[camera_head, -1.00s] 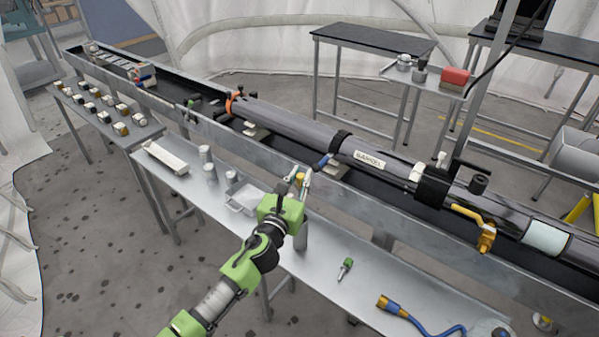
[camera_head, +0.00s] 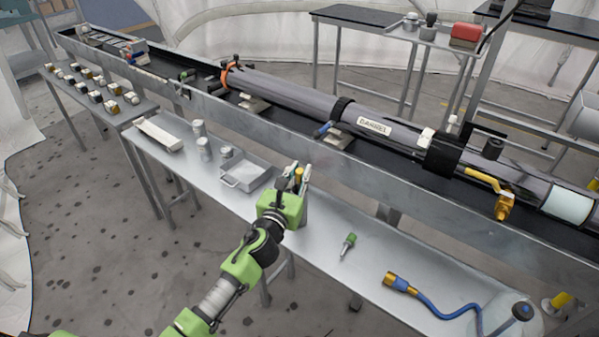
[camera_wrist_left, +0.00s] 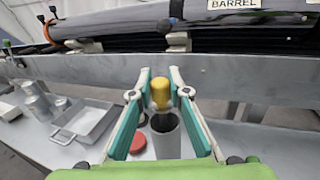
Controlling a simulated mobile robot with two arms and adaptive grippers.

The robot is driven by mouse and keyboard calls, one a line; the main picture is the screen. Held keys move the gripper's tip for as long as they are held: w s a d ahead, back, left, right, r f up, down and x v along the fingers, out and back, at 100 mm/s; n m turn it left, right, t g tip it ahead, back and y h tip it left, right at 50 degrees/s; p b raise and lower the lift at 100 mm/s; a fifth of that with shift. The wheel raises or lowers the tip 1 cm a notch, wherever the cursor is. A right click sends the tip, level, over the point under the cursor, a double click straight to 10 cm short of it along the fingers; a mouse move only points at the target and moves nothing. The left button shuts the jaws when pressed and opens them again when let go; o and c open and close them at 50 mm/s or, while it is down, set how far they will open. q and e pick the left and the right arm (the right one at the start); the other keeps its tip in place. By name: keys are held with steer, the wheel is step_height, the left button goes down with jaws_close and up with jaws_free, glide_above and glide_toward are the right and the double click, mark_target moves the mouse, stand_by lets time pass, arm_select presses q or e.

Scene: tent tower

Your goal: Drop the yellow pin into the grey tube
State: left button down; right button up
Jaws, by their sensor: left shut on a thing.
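The yellow pin (camera_wrist_left: 160,92) is held upright between the fingertips of my left gripper (camera_wrist_left: 160,85), which is shut on it. The pin also shows as a small yellow spot in the head view (camera_head: 298,174), between the fingers of the left gripper (camera_head: 297,177). The grey tube (camera_wrist_left: 166,140) stands upright with its dark open mouth visible just below the pin in the wrist view. The pin's lower end appears above or at the near side of the mouth; I cannot tell whether it is inside. In the head view the gripper mostly hides the tube. My right gripper is not in view.
A red disc (camera_wrist_left: 140,146) lies left of the tube. A shallow metal tray (camera_head: 247,176), grey cylinders (camera_head: 204,149), a green-capped item (camera_head: 348,244) and a blue hose (camera_head: 440,308) share the metal bench (camera_head: 330,270). The long trough wall (camera_head: 330,160) rises behind.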

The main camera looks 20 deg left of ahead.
arm_select(q)
steer(key=shift+f, duration=0.35)
steer(key=c, duration=1.8)
jaws_free()
steer(key=shift+c, duration=0.2)
step_height(320, 180, up, 7)
steer(key=p, duration=0.7)
steer(key=shift+r, duration=0.15)
